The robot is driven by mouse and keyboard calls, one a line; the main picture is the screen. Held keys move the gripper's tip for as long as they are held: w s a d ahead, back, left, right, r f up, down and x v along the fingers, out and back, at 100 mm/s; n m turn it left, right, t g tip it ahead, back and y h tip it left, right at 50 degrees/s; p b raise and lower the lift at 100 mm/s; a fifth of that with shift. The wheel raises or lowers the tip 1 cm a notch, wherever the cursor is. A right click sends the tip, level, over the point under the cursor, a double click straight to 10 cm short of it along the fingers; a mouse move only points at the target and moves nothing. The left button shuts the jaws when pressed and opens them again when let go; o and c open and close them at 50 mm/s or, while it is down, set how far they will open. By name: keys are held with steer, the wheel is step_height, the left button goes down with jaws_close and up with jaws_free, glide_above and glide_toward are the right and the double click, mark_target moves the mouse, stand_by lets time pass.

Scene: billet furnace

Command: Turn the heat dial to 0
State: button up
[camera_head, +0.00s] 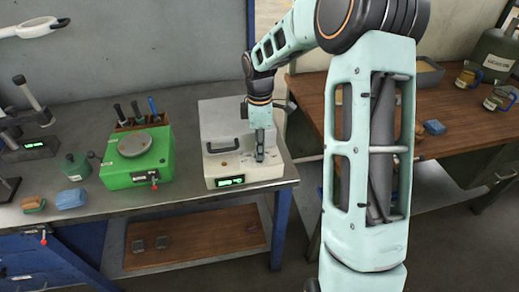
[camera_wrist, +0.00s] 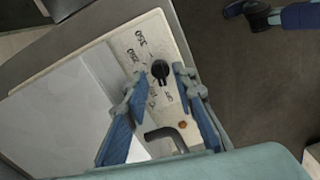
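The cream billet furnace (camera_head: 212,165) stands at the right end of the metal bench, with a lit green display (camera_head: 231,181) on its front. The black heat dial (camera_wrist: 160,69) shows in the wrist view on the furnace's control panel, with dark markings beside it. My gripper (camera_head: 260,157) points down over the panel's right part in the head view and hides the dial there. In the wrist view my gripper (camera_wrist: 158,78) has its two blue fingers apart, one on each side of the dial. I cannot tell whether they touch it.
A dark handle (camera_wrist: 165,135) on the furnace lies between my fingers in the wrist view. A green box (camera_head: 130,177) with a round plate stands left of the furnace. A blue block (camera_head: 72,198) lies farther left. A wooden table (camera_head: 450,120) is at the right.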

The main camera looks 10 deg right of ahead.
step_height(320, 180, up, 11)
stand_by(0.3)
stand_by(0.4)
